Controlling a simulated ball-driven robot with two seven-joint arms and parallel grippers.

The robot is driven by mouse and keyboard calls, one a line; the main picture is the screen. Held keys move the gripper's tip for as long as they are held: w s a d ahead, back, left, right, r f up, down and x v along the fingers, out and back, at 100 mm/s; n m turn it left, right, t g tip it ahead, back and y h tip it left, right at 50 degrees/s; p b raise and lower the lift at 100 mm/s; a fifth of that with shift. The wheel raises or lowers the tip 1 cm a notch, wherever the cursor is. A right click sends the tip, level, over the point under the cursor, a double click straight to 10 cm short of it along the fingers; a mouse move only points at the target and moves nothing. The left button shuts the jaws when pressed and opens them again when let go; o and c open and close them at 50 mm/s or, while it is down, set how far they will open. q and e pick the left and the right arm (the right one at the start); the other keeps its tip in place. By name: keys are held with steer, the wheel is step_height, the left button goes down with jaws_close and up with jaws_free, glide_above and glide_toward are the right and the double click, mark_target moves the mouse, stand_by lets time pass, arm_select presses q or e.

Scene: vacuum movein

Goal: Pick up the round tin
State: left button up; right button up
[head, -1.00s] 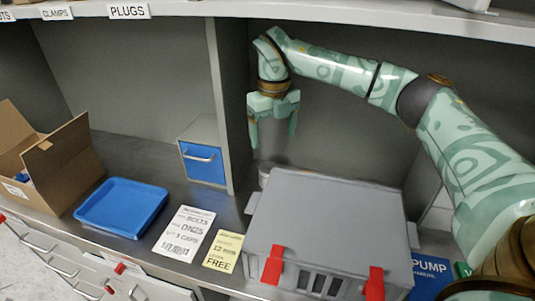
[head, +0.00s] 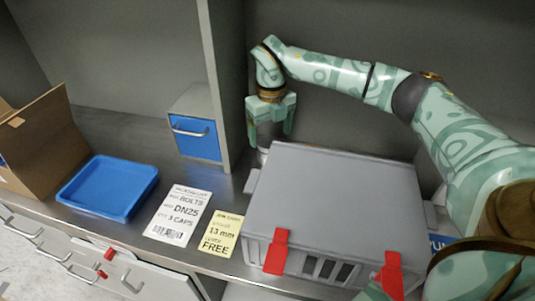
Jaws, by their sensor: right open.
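My right gripper (head: 270,138) hangs pointing down behind the grey case, beside the shelf divider. Its two fingers are apart, and it is open and empty. A small silvery round thing, which looks like the round tin (head: 262,156), shows just below the fingers, between the divider and the case's back left corner. Most of it is hidden by the case and the gripper, and I cannot tell whether the fingers are around it or above it. My left gripper is not in view.
The large grey case (head: 335,205) with red latches (head: 276,252) stands in front of the gripper. The divider (head: 218,90) is close on its left. A blue-fronted drawer box (head: 196,138), blue tray (head: 108,187), paper labels (head: 180,215) and cardboard box (head: 45,145) lie further left.

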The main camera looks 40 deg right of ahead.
mark_target(268, 141)
steer(key=f, duration=0.1)
steer(key=f+b, duration=0.1)
steer(key=f, duration=0.3)
steer(key=shift+w+a+b, duration=0.25)
steer(key=shift+w+b, duration=0.05)
steer(key=shift+b, duration=0.1)
steer(key=shift+r, duration=0.2)
steer(key=shift+s, duration=0.1)
steer(key=shift+c, duration=0.3)
steer(key=c, duration=1)
steer(key=shift+r, duration=0.1)
